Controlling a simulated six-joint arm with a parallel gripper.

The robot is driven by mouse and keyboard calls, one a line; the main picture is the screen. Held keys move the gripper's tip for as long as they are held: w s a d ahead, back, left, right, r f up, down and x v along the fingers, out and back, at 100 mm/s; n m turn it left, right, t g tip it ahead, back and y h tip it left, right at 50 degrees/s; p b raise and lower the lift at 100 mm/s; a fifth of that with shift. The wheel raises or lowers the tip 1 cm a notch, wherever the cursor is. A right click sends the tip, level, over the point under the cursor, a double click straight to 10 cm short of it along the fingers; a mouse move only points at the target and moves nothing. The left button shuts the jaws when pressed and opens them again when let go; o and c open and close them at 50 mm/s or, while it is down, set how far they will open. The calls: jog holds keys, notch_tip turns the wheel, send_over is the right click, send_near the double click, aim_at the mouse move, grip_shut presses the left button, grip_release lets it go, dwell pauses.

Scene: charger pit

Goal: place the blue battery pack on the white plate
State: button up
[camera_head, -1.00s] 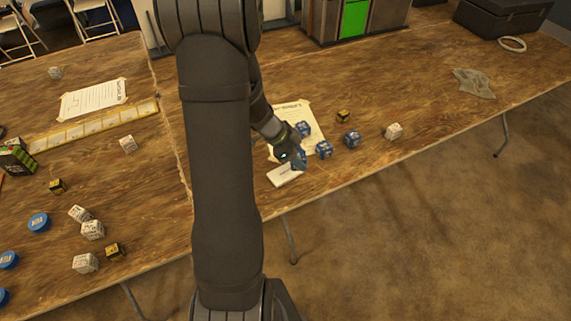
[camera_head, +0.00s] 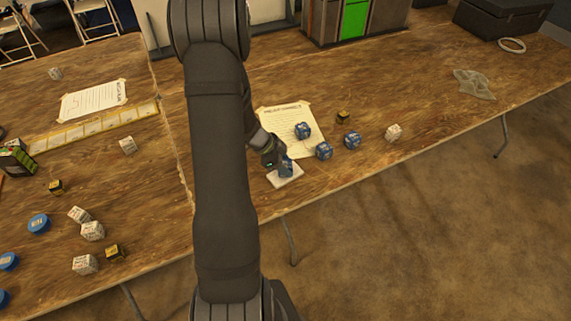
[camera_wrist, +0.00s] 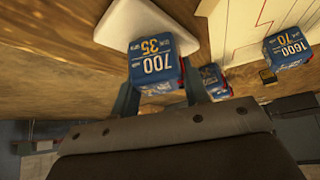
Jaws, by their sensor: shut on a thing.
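A blue battery pack (camera_wrist: 156,68) marked 700 and 35 is between the two fingers of my gripper (camera_wrist: 170,92) in the wrist view. My gripper is shut on it. In the head view the held pack (camera_head: 286,168) is over the white plate (camera_head: 287,179), near the front edge of the table, below my gripper (camera_head: 281,163). The plate also shows in the wrist view (camera_wrist: 132,25), right by the pack. I cannot tell whether the pack touches the plate.
Other blue packs (camera_head: 303,130), (camera_head: 324,150) and (camera_head: 351,139) stand close to the right, by a paper sheet (camera_head: 275,118). A small black-yellow block (camera_head: 343,117) and a white block (camera_head: 393,132) are farther right.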

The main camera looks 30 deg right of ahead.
aim_at(291, 163)
jog(key=shift+f, duration=0.1)
jog(key=o, duration=1.1)
jog(key=v, duration=1.2)
jog(key=shift+d, duration=0.1)
jog(key=x, duration=1.2)
jog(key=shift+f, duration=0.15)
notch_tip(291, 163, up, 2)
jog(key=shift+r, duration=0.9)
